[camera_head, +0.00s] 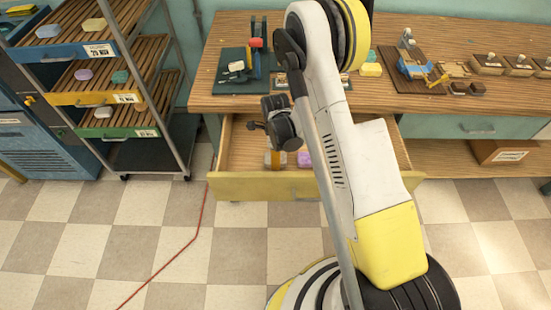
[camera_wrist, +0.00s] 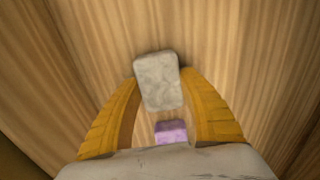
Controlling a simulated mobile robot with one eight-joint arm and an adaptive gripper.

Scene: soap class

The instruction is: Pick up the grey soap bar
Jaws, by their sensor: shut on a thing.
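The grey soap bar (camera_wrist: 158,82) is a pale, rough, rounded block. In the wrist view it sits between the tips of my gripper's (camera_wrist: 160,84) two yellow fingers, which are shut on its sides. Wood planks lie behind it; I cannot tell whether it touches them. In the head view my gripper is low inside the open drawer (camera_head: 237,187), partly hidden by my arm. A purple soap bar (camera_wrist: 171,131) lies nearer my palm in the wrist view, apart from the grey bar. The purple bar also shows in the drawer in the head view (camera_head: 304,159).
The drawer's yellow front and side walls surround my gripper. The workbench top (camera_head: 214,103) above holds a dark stand, soap bars and wooden trays. A rack (camera_head: 160,85) with soaps on slatted shelves stands at left. A red cable (camera_head: 197,236) crosses the open checkered floor.

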